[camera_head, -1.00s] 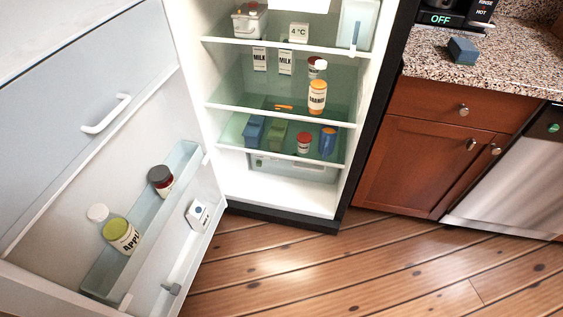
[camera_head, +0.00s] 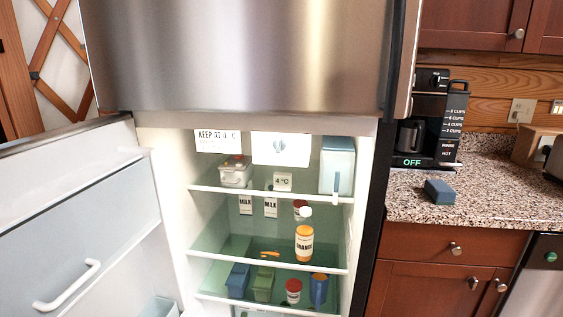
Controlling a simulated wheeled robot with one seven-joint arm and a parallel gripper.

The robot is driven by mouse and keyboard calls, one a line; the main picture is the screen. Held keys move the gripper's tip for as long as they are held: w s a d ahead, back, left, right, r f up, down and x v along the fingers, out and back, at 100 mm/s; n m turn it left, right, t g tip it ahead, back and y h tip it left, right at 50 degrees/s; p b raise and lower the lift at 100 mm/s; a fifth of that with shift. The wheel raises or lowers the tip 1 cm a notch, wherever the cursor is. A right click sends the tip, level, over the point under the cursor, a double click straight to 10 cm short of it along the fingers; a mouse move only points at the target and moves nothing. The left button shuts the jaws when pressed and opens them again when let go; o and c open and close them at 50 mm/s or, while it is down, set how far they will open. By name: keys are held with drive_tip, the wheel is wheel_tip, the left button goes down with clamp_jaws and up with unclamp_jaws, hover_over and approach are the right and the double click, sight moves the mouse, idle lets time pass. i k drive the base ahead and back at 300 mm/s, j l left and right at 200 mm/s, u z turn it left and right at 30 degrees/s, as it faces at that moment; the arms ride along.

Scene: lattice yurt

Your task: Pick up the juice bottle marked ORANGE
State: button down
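The juice bottle marked ORANGE (camera_head: 304,244) stands upright on the middle shelf of the open fridge, near the shelf's front right. My gripper is not in view.
The fridge door (camera_head: 75,235) stands open at the left. The upper shelf (camera_head: 270,194) is above the bottle. A counter (camera_head: 490,205) with a coffee maker (camera_head: 430,120) stands right of the fridge.

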sight(304, 233)
drive_tip(key=i+j, duration=0.2)
drive_tip(key=i, duration=0.25)
drive_tip(key=i+j, duration=0.2)
drive_tip(key=i, duration=0.2)
